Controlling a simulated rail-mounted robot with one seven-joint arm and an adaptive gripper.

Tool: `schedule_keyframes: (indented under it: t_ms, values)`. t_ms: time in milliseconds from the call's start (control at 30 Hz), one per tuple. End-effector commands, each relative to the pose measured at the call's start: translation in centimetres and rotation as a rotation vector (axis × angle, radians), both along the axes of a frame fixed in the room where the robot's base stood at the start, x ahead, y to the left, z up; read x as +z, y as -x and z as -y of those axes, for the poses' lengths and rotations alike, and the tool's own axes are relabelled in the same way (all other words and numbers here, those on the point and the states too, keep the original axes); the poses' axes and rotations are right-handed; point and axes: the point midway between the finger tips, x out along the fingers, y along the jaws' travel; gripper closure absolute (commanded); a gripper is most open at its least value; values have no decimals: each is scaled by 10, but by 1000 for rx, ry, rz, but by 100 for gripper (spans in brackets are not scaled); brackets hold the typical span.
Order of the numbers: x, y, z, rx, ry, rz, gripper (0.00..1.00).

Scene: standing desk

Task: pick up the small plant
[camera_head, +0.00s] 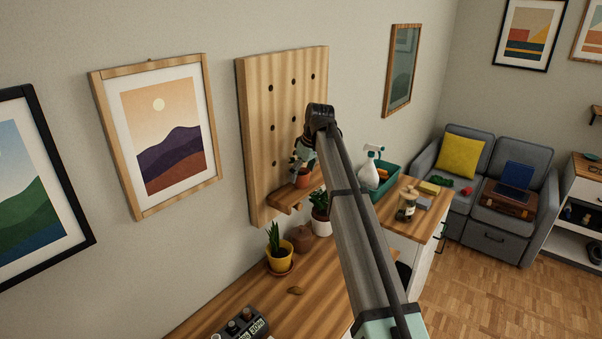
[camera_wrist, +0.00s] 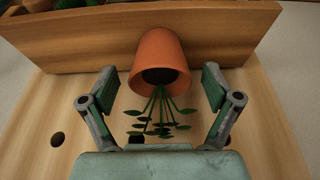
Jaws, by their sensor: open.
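The small plant, in an orange terracotta pot (camera_head: 303,179), stands on a small wooden shelf (camera_head: 286,200) fixed to a pegboard on the wall. In the wrist view the picture is inverted: the orange pot (camera_wrist: 160,58) is above and its thin green leaves (camera_wrist: 155,118) hang below it. My gripper (camera_head: 302,160) is at the plant in the head view, partly covering it. In the wrist view my gripper (camera_wrist: 159,76) is open, with one finger on each side of the plant. Gaps show between both fingers and the pot.
The pegboard (camera_head: 263,140) stands close behind the plant. A spray bottle (camera_head: 369,172) stands to the right, in a teal bin (camera_head: 388,185).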

Motion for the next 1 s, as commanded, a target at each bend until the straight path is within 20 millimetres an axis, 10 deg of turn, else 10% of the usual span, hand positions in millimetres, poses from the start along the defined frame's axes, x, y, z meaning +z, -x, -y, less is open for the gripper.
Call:
schedule_keyframes:
  t_ms: [300, 533, 1000]
  values:
    - [-10, -2, -3, 1, 0, 2, 11]
    - [-10, -2, -3, 1, 0, 2, 82]
    - [-5, -2, -3, 1, 0, 2, 82]
